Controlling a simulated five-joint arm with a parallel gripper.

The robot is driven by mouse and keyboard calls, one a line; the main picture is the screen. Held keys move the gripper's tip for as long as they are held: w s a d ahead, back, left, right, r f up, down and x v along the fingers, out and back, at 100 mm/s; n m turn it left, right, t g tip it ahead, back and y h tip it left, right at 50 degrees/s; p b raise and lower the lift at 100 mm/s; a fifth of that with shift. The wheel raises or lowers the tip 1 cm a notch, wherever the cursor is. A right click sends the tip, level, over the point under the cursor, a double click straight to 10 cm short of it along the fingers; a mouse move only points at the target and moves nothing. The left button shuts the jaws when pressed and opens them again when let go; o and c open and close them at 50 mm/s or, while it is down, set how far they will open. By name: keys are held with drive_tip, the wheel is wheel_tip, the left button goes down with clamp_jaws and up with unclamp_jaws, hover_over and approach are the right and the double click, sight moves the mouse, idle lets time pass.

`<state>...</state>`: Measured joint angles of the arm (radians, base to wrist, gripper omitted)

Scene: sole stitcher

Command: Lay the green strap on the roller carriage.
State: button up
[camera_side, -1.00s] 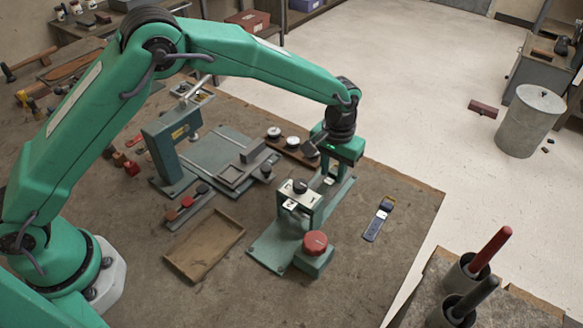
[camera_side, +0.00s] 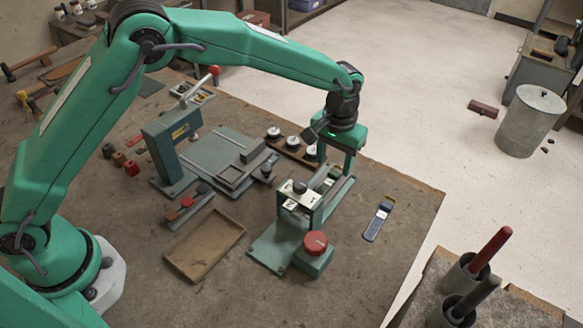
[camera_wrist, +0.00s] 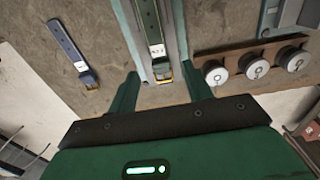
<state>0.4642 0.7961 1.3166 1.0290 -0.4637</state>
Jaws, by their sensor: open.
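My gripper (camera_side: 336,167) is open above the far end of a long grey-green fixture (camera_side: 283,246) with a red knob. In the wrist view, the fingertips of my gripper (camera_wrist: 160,76) stand apart on either side of a dark strap (camera_wrist: 149,20) with a white tag and yellow end. This strap lies lengthwise in the fixture's channel, with nothing held between the fingers. Its green colour is hard to confirm, and the fixture's frame hides part of it in the side view. I cannot tell for sure which part is the roller carriage.
A blue strap (camera_side: 378,221) lies on the bench to the right. A rack of round spools (camera_side: 292,144) stands behind the fixture. A green machine (camera_side: 172,145) with a lever and grey sliding plate stands left. An empty brown tray (camera_side: 205,250) lies in front.

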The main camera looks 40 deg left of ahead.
sight(333, 174)
wheel_tip(333, 174, up, 9)
idle(0.4)
idle(0.5)
drive_tip(key=s+a+r+t, duration=0.1)
drive_tip(key=s+a+r, duration=0.5)
drive_tip(key=a+r, duration=0.15)
drive_tip(key=s+a+r+t, duration=0.2)
drive_tip(key=s+a+r, duration=0.4)
drive_tip(key=a, duration=0.3)
drive_tip(key=s+a+f+t, duration=0.1)
drive_tip(key=s+a, duration=0.3)
drive_tip(key=s, duration=0.4)
drive_tip(key=s+a+f+t, duration=0.1)
drive_tip(key=s+a+f, duration=0.1)
drive_tip(key=s+a, duration=0.3)
drive_tip(key=s, duration=0.3)
drive_tip(key=shift+s+t, duration=0.25)
drive_tip(key=shift+t, duration=0.05)
